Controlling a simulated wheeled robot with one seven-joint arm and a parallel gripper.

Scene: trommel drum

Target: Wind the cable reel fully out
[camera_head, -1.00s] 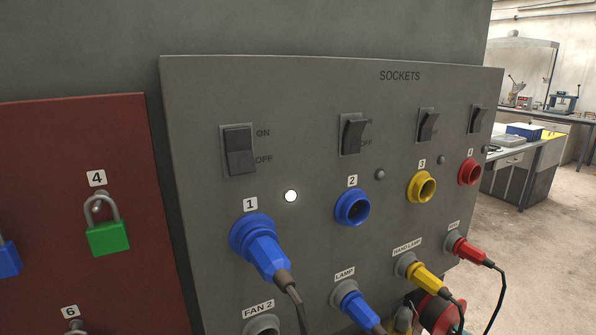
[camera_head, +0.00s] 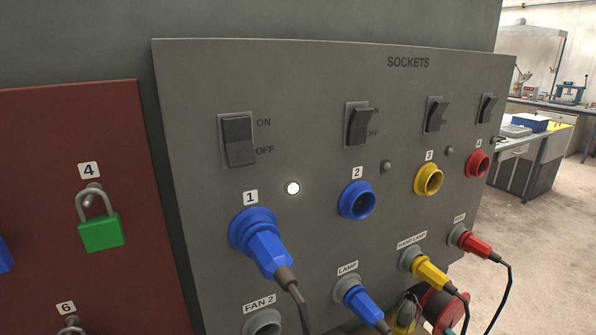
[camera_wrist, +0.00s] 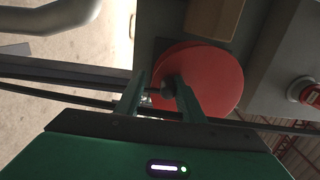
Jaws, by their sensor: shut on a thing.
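The red cable reel (camera_head: 438,303) shows in the head view at the bottom right, partly hidden below the socket panel's plugs and cut by the picture edge. In the wrist view it is a red disc (camera_wrist: 222,82) just beyond my fingers. My gripper (camera_wrist: 162,92) is shut on a small dark knob (camera_wrist: 168,88) in front of the disc, which looks like the reel's handle. The red plug (camera_head: 476,245) sits in the holder labelled for the reel, with a black cable hanging from it. How much cable is wound on the reel cannot be seen.
The grey socket panel (camera_head: 320,85) has switches, a lit white lamp (camera_head: 292,188) and coloured sockets. A blue plug (camera_head: 266,250) is in socket 1. Blue and yellow plugs (camera_head: 432,272) sit lower. A red padlock board (camera_head: 60,180) stands left. Floor at right is clear.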

